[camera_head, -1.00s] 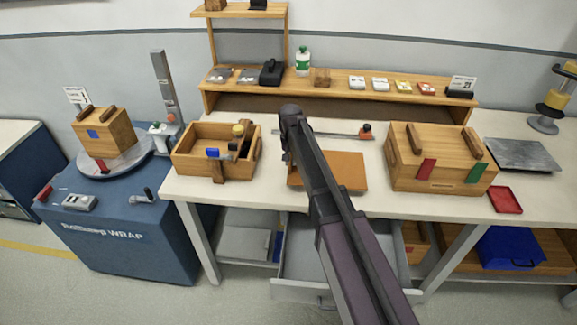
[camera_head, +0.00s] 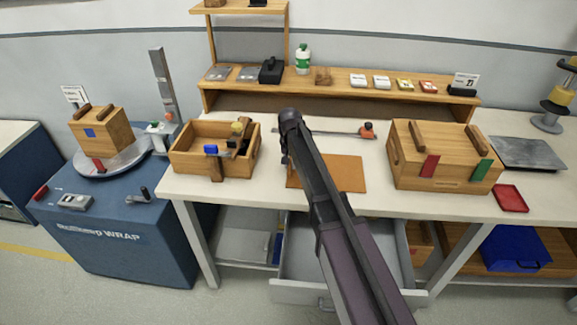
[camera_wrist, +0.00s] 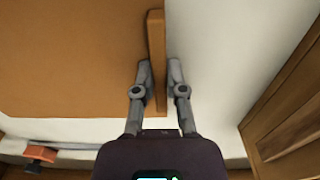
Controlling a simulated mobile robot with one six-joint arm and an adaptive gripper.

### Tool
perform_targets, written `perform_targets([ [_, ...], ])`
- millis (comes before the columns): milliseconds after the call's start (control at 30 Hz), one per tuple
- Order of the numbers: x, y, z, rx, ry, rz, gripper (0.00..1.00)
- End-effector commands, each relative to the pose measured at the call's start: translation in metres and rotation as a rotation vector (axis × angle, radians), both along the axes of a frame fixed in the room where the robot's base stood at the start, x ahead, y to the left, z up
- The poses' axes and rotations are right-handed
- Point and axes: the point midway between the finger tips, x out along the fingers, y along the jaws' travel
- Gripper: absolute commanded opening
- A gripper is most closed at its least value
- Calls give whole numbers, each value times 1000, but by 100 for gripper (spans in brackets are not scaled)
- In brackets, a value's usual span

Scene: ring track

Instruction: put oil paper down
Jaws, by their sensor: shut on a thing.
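The oil paper appears to be the flat orange-brown sheet (camera_head: 342,173) on the middle of the white workbench; it also fills the upper left of the wrist view (camera_wrist: 70,60). My gripper (camera_wrist: 159,72) is at the sheet's edge, with one finger on each side of a narrow upright strip (camera_wrist: 157,35) of similar brown. It is shut on this strip, which runs along the sheet's edge; I cannot tell whether strip and sheet are one piece. In the head view my arm hides part of the sheet's left side, and the fingertips are hard to make out.
An open wooden crate (camera_head: 182,163) with clamps stands left of the sheet; a closed wooden box (camera_head: 440,183) stands right. A rail with a red-orange knob (camera_head: 367,130) lies behind. A drawer (camera_head: 297,291) is open below. A red tray (camera_head: 511,198) sits near the right front edge.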

Motion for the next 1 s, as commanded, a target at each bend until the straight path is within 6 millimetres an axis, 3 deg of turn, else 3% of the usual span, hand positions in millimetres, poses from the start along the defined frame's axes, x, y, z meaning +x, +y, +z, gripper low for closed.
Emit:
perform_targets([
  [333,0,0,-3,0,0,0,0],
  [367,0,0,-3,0,0,0,19],
  [400,0,0,-2,0,0,0,30],
  [467,0,0,-2,0,0,0,48],
  [500,0,0,-2,0,0,0,50],
  [1000,0,-1,1,0,0,-1,50],
])
